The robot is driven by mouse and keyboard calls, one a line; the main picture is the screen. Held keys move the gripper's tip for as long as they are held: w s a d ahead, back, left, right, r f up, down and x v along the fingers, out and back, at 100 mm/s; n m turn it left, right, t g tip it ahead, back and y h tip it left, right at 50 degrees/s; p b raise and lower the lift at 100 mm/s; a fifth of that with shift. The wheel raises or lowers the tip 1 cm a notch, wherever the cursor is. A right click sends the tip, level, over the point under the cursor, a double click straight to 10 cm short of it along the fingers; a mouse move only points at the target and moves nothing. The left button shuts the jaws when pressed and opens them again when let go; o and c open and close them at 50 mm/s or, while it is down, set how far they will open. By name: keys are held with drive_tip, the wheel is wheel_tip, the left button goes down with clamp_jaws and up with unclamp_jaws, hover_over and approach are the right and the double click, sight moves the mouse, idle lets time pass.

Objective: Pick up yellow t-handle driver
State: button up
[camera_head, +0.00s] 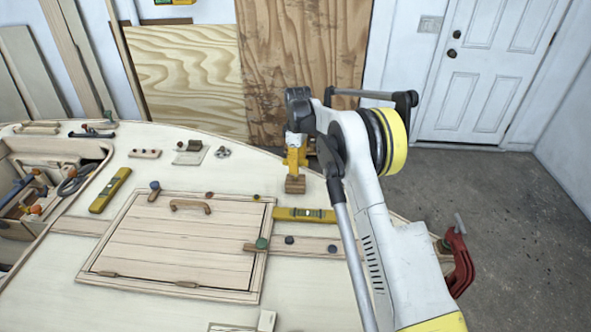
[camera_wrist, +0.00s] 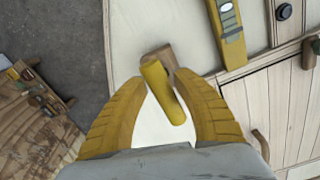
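The yellow t-handle driver shows in the wrist view as a thick yellow handle (camera_wrist: 163,92) over a small wooden block (camera_wrist: 158,54). The block also shows in the head view (camera_head: 295,185) on the pale plywood deck, below my gripper. My gripper (camera_wrist: 161,79) has yellow fingers and points down over the block. Its fingers are apart, one on each side of the handle, with visible gaps. The driver's shaft is hidden, and in the head view I cannot separate the handle from my yellow fingers (camera_head: 294,158).
A yellow level (camera_head: 305,214) lies close by, beside the slatted hatch (camera_head: 165,240). Another yellow level (camera_head: 110,190) lies left of the hatch. A red clamp (camera_head: 459,262) grips the deck's right edge. A recess with tools (camera_head: 35,195) is at far left.

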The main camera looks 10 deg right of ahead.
sight(296, 177)
drive_tip(key=f, duration=0.1)
drive_tip(key=f+b, duration=0.1)
drive_tip(key=f, duration=0.1)
drive_tip(key=f+b, duration=0.1)
drive_tip(key=shift+s+a+f, duration=0.15)
drive_tip(key=shift+a+f, duration=0.15)
drive_tip(key=shift+f, duration=0.05)
drive_tip(key=shift+r, duration=0.1)
clamp_jaws()
